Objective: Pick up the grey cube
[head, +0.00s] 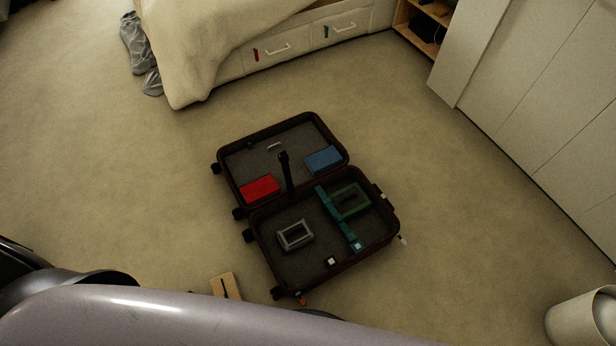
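An open dark suitcase (367,258) lies on the carpet in the head view, its two halves side by side. A small pale grey-white cube (331,262) sits in the nearer half, close to the front wall. It is the closest match to the grey cube, though its exact colour is hard to tell at this size. A grey rectangular frame (295,235) lies to its left. A teal bar (338,219) and a green frame (349,200) lie to its upper right. Neither of my grippers is visible.
The suitcase's far half holds a red box (259,188) and a blue box (323,159). A wooden piece (225,286) lies outside at front left. The bed (215,45) and white cabinets (540,95) border open carpet.

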